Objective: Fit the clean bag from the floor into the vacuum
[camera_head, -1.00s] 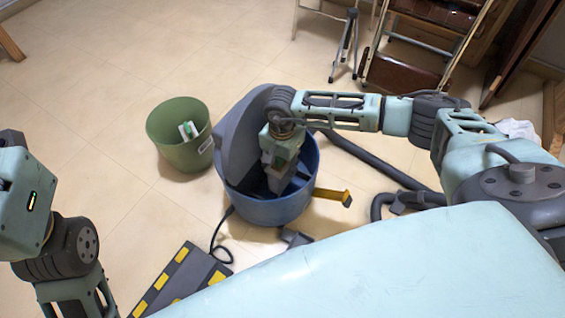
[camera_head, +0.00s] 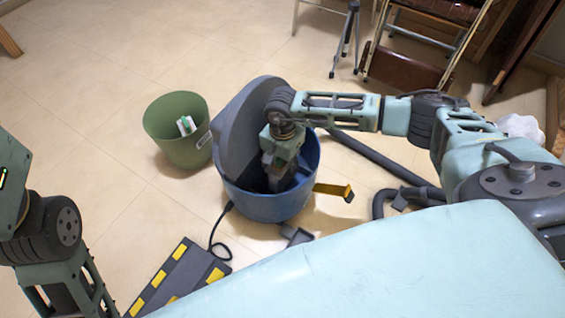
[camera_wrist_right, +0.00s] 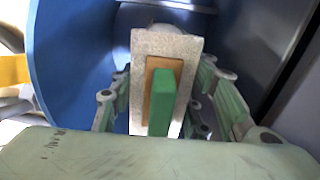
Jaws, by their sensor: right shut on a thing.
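The vacuum is an open blue drum (camera_head: 262,208) on the floor, with its grey round lid (camera_head: 240,125) tilted up on the left side. My right gripper (camera_head: 276,180) reaches down into the drum, and its fingertips are partly hidden by the rim. In the right wrist view it is shut on the clean bag (camera_wrist_right: 188,45), whose pale rectangular plate with a brown patch and green tab sits between the fingers, inside the blue wall. Whether the bag touches a fitting there cannot be told. My left gripper is out of view; only left arm links show.
A green bin (camera_head: 177,140) with a white and green item (camera_head: 186,125) inside stands left of the vacuum. A dark hose (camera_head: 375,160) lies to the right. A grey and yellow panel (camera_head: 180,280) and a black cord lie in front. A stepladder (camera_head: 410,50) stands behind.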

